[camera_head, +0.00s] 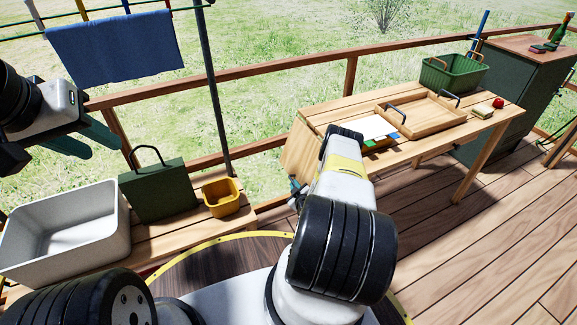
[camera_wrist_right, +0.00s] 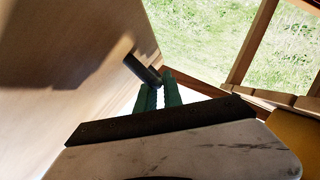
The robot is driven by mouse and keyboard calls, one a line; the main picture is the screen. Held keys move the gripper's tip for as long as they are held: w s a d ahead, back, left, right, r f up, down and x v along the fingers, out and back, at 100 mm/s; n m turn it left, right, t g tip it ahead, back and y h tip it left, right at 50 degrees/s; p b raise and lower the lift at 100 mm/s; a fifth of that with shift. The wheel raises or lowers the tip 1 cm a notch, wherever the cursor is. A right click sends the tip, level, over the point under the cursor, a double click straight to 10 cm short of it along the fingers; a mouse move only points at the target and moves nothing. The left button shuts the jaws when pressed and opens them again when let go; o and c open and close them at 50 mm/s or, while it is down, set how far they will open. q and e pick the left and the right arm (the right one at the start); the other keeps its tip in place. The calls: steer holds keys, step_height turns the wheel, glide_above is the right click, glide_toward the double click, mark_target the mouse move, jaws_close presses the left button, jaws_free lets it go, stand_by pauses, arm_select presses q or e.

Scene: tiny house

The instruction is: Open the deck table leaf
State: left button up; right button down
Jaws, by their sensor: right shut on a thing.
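The wooden deck table (camera_head: 400,155) stands at the right in the head view. Its leaf (camera_head: 297,152) slopes down from the table's left end. In the right wrist view the leaf's pale wooden face (camera_wrist_right: 70,70) fills the left side. A dark bar handle (camera_wrist_right: 140,68) sticks out from it. My right gripper (camera_wrist_right: 160,92) is shut on this handle, its green fingers close together. In the head view my right arm mostly hides that gripper (camera_head: 296,190), beside the leaf's lower edge. My left gripper (camera_head: 103,150) is open and empty, held above the bench at the left.
A tray (camera_head: 458,118) with papers beside it and a green crate (camera_head: 453,73) stand on the table. A grey tub (camera_head: 60,235), a green box (camera_head: 158,192) and a yellow bin (camera_head: 222,198) stand on the left bench. A railing (camera_head: 270,66) runs behind.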

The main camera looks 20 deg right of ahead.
steer(key=a+r+m+y, duration=0.3)
steer(key=a+r+m, duration=0.1)
steer(key=a+r, duration=0.5)
step_height(320, 180, up, 16)
steer(key=m+y, duration=0.2)
steer(key=m, duration=0.2)
steer(key=shift+s+d+m+y, duration=0.15)
steer(key=shift+s+m+y, duration=0.15)
steer(key=shift+s, duration=0.05)
steer(key=shift+r, duration=0.1)
steer(key=c, duration=1.9)
jaws_free()
steer(key=shift+w, duration=0.1)
steer(key=o, duration=0.4)
steer(key=shift+d, duration=0.1)
